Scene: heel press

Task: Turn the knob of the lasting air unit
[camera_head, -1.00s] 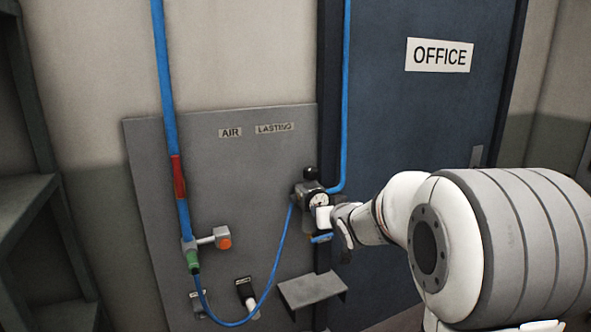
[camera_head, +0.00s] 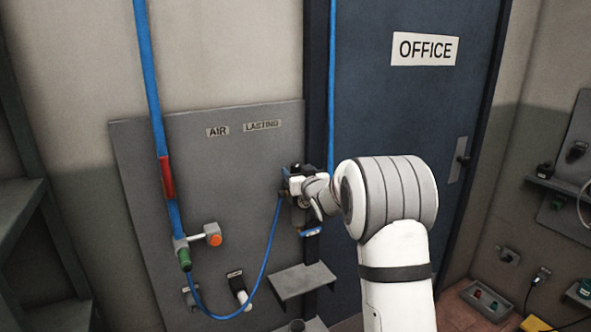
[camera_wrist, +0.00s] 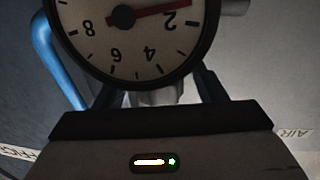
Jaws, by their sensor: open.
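The lasting air unit (camera_head: 301,214) is mounted at the right edge of the grey panel, below the LASTING label (camera_head: 262,125). My gripper (camera_head: 294,184) is at the unit's upper part and covers much of it. The unit's black top knob, seen earlier, is hidden behind my gripper in the head view. In the wrist view the unit's round gauge (camera_wrist: 138,38) fills the upper middle, upside down, with a red needle near 2. My gripper's two dark fingers show apart below the gauge, their tips hidden behind it. I cannot tell whether they touch the knob.
A blue hose (camera_head: 262,262) loops from the unit to a green coupling (camera_head: 184,259). An orange button (camera_head: 214,240) sits left of the unit. A small grey shelf (camera_head: 302,281) juts out below it. The blue OFFICE door (camera_head: 400,110) stands to the right.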

